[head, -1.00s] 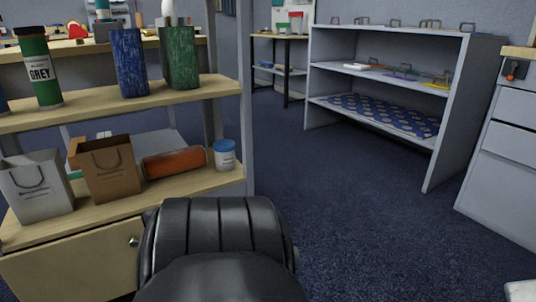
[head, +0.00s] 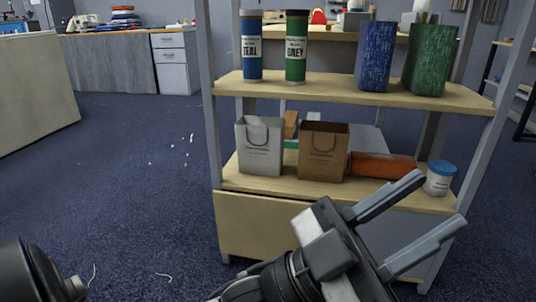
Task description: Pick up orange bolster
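The orange bolster (head: 383,165) lies on its side on the lower wooden shelf (head: 262,185). It sits between a brown paper bag (head: 323,152) and a white jar with a blue lid (head: 439,178); its left end is partly hidden by the bag. My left gripper (head: 432,215) is in front of the shelf, its two fingers spread wide with nothing between them. It is nearer to me than the bolster and lower in the picture. My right gripper is not in view.
A white paper bag (head: 260,146) stands left of the brown one. Shelf posts flank both sides. Carpet at left is mostly clear.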

